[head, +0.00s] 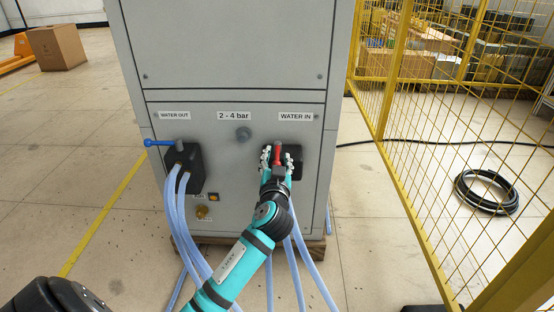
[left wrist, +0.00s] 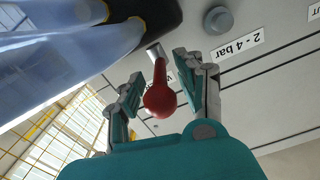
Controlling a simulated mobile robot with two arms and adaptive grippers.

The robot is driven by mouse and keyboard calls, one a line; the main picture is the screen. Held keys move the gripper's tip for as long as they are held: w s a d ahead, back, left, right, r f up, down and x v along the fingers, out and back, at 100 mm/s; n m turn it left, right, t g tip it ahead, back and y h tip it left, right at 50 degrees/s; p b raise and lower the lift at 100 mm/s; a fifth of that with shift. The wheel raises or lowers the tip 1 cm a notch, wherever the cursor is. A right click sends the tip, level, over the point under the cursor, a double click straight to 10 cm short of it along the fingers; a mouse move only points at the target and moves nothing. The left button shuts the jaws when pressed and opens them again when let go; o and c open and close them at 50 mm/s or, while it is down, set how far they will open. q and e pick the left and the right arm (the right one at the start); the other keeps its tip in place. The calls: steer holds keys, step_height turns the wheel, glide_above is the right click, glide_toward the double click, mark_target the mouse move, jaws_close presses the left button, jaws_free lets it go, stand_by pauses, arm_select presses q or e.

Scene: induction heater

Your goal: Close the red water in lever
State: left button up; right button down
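The red water in lever (head: 277,155) sits on a black valve block under the WATER IN label on the grey cabinet. It looks roughly upright in the head view. My left gripper (head: 277,158) is at the lever, with one finger on each side of it. In the left wrist view, the lever's round red knob (left wrist: 160,100) and its metal stem lie between the fingertips (left wrist: 157,75) of my left gripper. The fingers are apart, with visible gaps to the knob. My right gripper is not in view.
A blue lever (head: 160,143) points left on the WATER OUT valve (head: 187,165). Pale blue hoses (head: 178,225) hang below the valves. A grey knob (head: 243,133) is between the labels. A yellow mesh fence (head: 440,130) stands to the right, with a coiled black hose (head: 487,192) behind it.

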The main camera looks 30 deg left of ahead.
arm_select(q)
steer(key=shift+w+a, duration=0.25)
steer(key=shift+w, duration=0.2)
jaws_close()
